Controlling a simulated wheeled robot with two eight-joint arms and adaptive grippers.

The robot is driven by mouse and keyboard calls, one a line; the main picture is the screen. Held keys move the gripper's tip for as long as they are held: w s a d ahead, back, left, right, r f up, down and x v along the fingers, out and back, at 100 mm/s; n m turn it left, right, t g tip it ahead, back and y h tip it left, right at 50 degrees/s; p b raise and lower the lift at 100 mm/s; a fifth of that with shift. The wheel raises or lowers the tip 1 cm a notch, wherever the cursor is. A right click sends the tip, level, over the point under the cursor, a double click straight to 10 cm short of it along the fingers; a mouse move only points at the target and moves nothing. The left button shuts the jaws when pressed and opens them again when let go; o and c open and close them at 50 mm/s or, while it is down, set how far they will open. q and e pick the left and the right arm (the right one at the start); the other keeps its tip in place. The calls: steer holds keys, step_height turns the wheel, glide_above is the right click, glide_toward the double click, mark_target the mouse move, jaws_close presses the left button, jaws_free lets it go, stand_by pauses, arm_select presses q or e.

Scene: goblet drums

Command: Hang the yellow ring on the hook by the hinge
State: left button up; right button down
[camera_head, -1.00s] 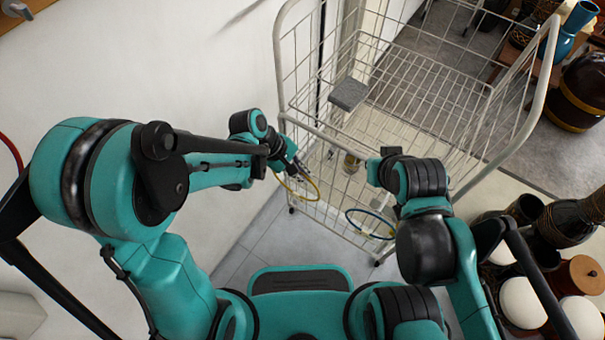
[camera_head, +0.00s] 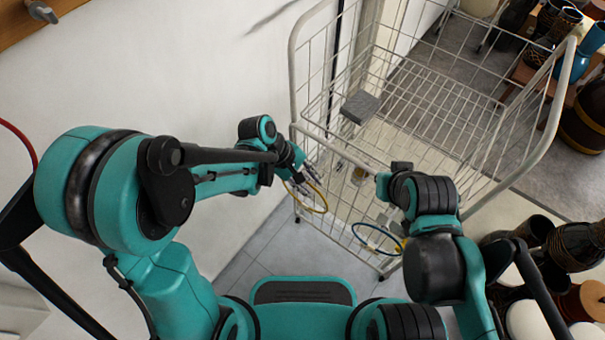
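The yellow ring (camera_head: 322,209) is at the fingers of my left gripper (camera_head: 308,181), beside the near left corner of the wire cart. These fingers look closed on the ring's upper side, though the contact is small and partly covered. A blue ring (camera_head: 358,235) is below my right wrist, by the cart's near side. My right gripper is mostly hidden behind its own arm, so its fingers cannot be made out. I cannot make out a hook or a hinge on the cart with certainty.
The tall wire cart (camera_head: 553,105) stands ahead, with a grey block (camera_head: 360,106) at its left side. A white wall (camera_head: 180,80) is close on the left, with a wooden rail (camera_head: 22,22) at top left. Several drums (camera_head: 575,245) crowd the right side.

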arm_select(q)
steer(key=v, duration=1.1)
steer(key=s+a+r+m+t+y, duration=0.1)
steer(key=s+a+m+t+y, duration=0.1)
steer(key=a, duration=0.5)
steer(key=s+a+r+m+t+y, duration=0.2)
steer(key=s+a+m+t+y, duration=0.1)
steer(key=a+m+t, duration=0.2)
steer(key=shift+s+a+m+t+y, duration=0.3)
steer(key=shift+s+a+m, duration=0.1)
steer(key=shift+a+m, duration=0.7)
steer(key=shift+r, duration=0.15)
stand_by(0.4)
